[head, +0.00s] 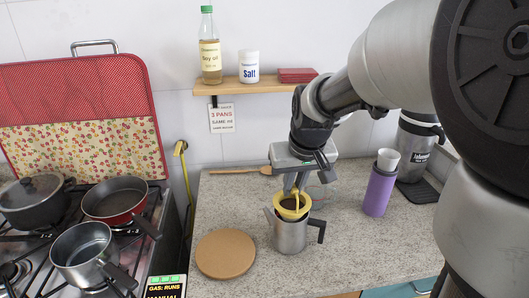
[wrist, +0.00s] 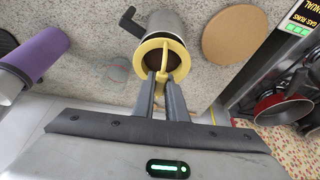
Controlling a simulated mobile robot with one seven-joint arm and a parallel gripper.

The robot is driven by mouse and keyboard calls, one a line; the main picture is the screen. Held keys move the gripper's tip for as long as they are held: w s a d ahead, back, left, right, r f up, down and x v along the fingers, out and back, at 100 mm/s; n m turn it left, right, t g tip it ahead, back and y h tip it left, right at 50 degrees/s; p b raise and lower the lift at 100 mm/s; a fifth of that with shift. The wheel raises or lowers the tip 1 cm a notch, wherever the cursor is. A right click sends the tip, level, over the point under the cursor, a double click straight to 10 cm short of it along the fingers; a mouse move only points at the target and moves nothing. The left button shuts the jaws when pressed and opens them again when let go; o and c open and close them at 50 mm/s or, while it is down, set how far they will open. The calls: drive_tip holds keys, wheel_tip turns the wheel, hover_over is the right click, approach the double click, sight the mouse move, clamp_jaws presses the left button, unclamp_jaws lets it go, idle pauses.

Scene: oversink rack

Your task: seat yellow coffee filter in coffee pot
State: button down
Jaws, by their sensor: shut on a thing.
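The yellow coffee filter (head: 293,207) is a ring-shaped cone holder with a dark inside, at the mouth of the metal coffee pot (head: 290,236). The pot stands upright on the counter with its black handle to the right. In the wrist view the filter (wrist: 163,44) is between the fingertips of my gripper (wrist: 160,76) and covers much of the pot (wrist: 163,23). I cannot tell whether the filter's rim touches the pot's rim.
A round cork board (head: 225,254) lies left of the pot. A purple bottle (head: 380,187) and a steel flask (head: 414,150) stand at the right. A faint clear glass (head: 317,193) is behind the pot. The stove with pans (head: 115,200) is at the left.

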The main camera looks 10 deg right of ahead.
drive_tip(key=shift+f+b, duration=1.05)
drive_tip(key=shift+f, duration=0.35)
idle(0.4)
drive_tip(key=c, duration=1.1)
unclamp_jaws()
drive_tip(key=shift+r, duration=0.15)
drive_tip(key=shift+r+p, duration=2.75)
drive_tip(key=shift+r, duration=0.7)
